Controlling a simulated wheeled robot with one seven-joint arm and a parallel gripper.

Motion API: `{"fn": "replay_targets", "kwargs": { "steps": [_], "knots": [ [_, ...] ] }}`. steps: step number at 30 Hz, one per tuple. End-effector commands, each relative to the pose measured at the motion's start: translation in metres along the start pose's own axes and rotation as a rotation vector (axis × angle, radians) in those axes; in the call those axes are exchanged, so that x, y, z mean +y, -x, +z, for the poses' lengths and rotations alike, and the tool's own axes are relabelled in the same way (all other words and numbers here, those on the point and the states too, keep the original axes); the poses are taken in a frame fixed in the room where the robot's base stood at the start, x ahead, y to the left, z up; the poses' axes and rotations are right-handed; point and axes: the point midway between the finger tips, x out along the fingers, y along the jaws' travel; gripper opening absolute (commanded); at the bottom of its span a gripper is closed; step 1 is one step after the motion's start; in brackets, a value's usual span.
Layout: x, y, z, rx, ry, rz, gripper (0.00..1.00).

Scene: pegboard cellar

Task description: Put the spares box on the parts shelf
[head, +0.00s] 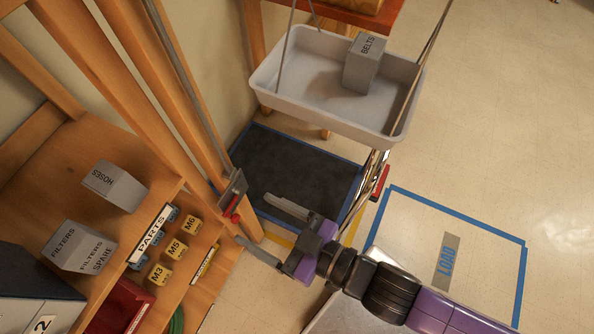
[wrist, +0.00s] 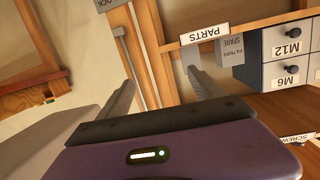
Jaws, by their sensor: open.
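A grey box marked FILTERS and SPARE (head: 78,247) stands on the wooden shelf board labelled PARTS (head: 150,235), at the lower left of the head view. It also shows upside down behind the PARTS label in the wrist view (wrist: 232,48). A grey box marked HOSES (head: 114,186) sits on the same shelf, farther back. My gripper (head: 274,231) is open, with nothing between its fingers. It is right of the shelf, apart from these boxes. Its two fingers also show in the wrist view (wrist: 163,92).
A hanging white tray (head: 300,62) holds a grey box marked BELTS (head: 364,63). Wooden posts (head: 180,95) and a red-handled latch (head: 235,205) stand beside my gripper. Yellow bins (head: 175,250) sit below the shelf.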

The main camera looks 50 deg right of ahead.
Motion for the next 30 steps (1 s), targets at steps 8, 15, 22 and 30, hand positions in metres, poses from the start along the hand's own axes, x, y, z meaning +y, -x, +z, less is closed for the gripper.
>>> {"fn": "replay_targets", "kwargs": {
  "steps": [8, 15, 22, 30],
  "knots": [
    [0.045, 0.109, -0.006, -0.073, -0.011, 0.120, 0.76],
    [0.063, 0.154, -0.023, -0.097, -0.003, 0.188, 0.76],
    [0.065, 0.159, -0.025, -0.099, -0.001, 0.197, 0.76],
    [0.065, 0.158, -0.025, -0.099, -0.002, 0.196, 0.76]
  ]
}}
